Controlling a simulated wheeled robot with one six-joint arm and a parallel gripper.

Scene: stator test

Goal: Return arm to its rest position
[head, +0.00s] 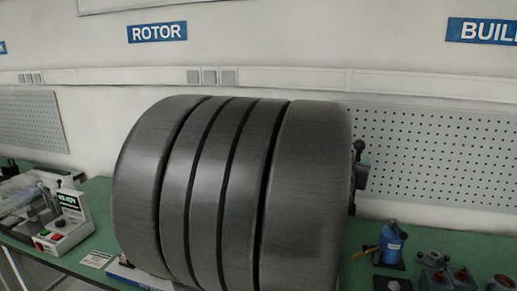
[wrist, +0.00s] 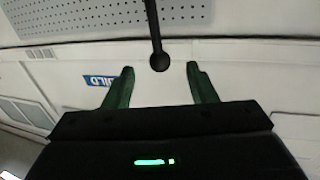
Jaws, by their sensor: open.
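My gripper (wrist: 160,75) shows in the wrist view with its two green fingers spread apart and nothing held between them. A dark rod with a round black knob (wrist: 160,62) comes down from the top edge of the wrist view, and the knob appears between the fingertips. I cannot tell how far it is from them, but no contact shows. In the head view my gripper cannot be made out. A large dark grey banded cylinder (head: 215,190) fills the middle there and hides much of the bench; I cannot tell whether it is part of my arm.
The green bench (head: 380,240) runs along the wall. A tester with a lit display (head: 65,222) stands at left. A blue bottle (head: 391,243) and small grey parts (head: 432,275) stand at right. A black knob (head: 359,146) shows beside the cylinder. Pegboard (head: 440,160) lines the wall.

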